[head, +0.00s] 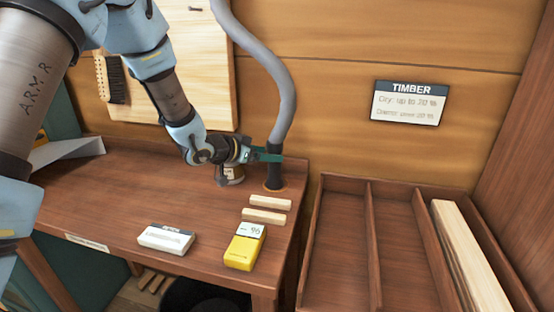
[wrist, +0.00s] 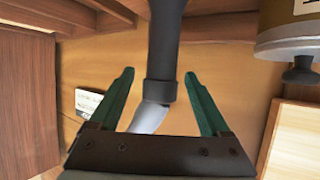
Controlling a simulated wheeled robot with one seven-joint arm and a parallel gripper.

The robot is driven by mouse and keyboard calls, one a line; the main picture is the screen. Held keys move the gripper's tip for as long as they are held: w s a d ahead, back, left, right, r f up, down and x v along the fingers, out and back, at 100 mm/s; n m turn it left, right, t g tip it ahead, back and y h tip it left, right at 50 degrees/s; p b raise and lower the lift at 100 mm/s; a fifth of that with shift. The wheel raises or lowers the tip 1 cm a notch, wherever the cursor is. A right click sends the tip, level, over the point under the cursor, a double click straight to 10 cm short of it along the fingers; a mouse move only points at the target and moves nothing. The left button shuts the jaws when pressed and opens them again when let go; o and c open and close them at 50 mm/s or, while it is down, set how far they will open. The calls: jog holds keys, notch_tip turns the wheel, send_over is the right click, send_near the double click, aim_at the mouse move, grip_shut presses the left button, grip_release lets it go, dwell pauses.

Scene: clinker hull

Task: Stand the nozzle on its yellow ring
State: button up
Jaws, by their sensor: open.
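The nozzle (head: 273,172) is a dark tube on the end of a grey hose (head: 285,95). It stands about upright at the bench's back right corner. A thin yellow ring (head: 274,188) shows around its foot; how well it is centred is hard to tell. My gripper (head: 273,156) is open at the nozzle's upper part, with a green finger crossing in front of it. In the wrist view the nozzle (wrist: 164,45) runs between the two open fingers (wrist: 160,74), with a gap on each side. Its lower end is out of that view.
A labelled tin (head: 231,176) stands just left of the nozzle, below my wrist. A divided timber tray (head: 345,245) is on the right.

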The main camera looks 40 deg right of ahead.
jog(key=w+a+r+n+t+y, duration=0.15)
jog(key=w+a, duration=0.25)
jog(key=a, duration=0.4)
jog(key=w+a+n+t+y, duration=0.2)
jog(key=w+a+n+t, duration=0.15)
jog(key=a, duration=0.45)
jog(key=w+a+r+n+t+y, duration=0.1)
jog(key=w+a+y, duration=0.1)
jog(key=w+a, duration=0.45)
jog(key=s+a+n+y, duration=0.2)
jog(key=a+n+y, duration=0.3)
jog(key=a, duration=1.2)
jog(key=s+a+f+n+g+y, duration=0.1)
jog(key=s+a+n+g, duration=0.3)
jog(key=s+a, duration=0.9)
jog(key=shift+s+a+f+n+g+y+b, duration=0.15)
jog(key=shift+a+n+g+y+b, duration=0.2)
jog(key=shift+a+n+y, duration=0.4)
